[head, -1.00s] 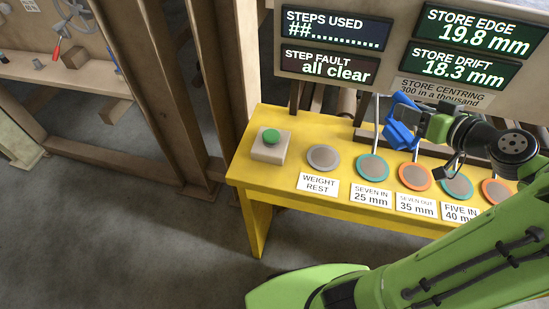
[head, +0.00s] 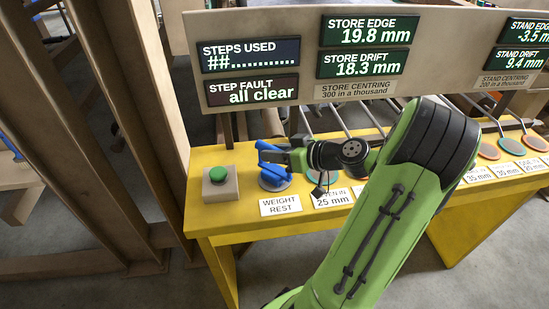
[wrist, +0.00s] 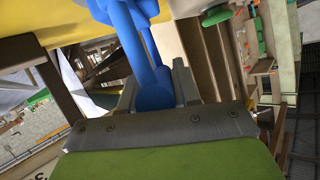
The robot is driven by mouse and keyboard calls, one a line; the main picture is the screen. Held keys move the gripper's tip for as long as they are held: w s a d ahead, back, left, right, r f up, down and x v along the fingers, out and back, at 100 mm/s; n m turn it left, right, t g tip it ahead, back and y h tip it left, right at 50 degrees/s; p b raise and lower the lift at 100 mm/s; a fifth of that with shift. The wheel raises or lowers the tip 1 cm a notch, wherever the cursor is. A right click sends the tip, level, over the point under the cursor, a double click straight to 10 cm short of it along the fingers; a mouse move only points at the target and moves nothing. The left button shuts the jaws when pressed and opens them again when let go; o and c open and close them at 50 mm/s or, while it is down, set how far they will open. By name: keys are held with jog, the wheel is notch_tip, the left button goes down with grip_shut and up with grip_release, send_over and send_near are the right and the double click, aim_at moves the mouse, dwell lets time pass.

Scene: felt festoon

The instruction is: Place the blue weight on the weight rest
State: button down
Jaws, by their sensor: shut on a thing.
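The blue weight (head: 272,177) is at the weight rest (head: 263,186), just behind the card reading WEIGHT REST (head: 280,205). Its blue base covers nearly all of the rest's round disc, and I cannot tell whether the two touch. My gripper (head: 284,157) reaches in from the right and is shut on the weight's upper blue part. In the wrist view, the blue weight (wrist: 152,85) stands between my two fingers (wrist: 154,92).
A green button on a pale box (head: 219,185) stands left of the rest on the yellow bench (head: 213,220). Slanted rods and coloured-rim discs (head: 489,151) line the bench to the right. A display board (head: 300,60) stands behind.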

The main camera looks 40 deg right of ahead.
jog(key=shift+r, duration=0.1)
jog(key=c, duration=0.8)
grip_release()
jog(key=shift+s+r, duration=0.15)
jog(key=shift+s, duration=0.05)
jog(key=p+v, duration=0.3)
jog(key=v, duration=0.8)
jog(key=shift+s, duration=0.25)
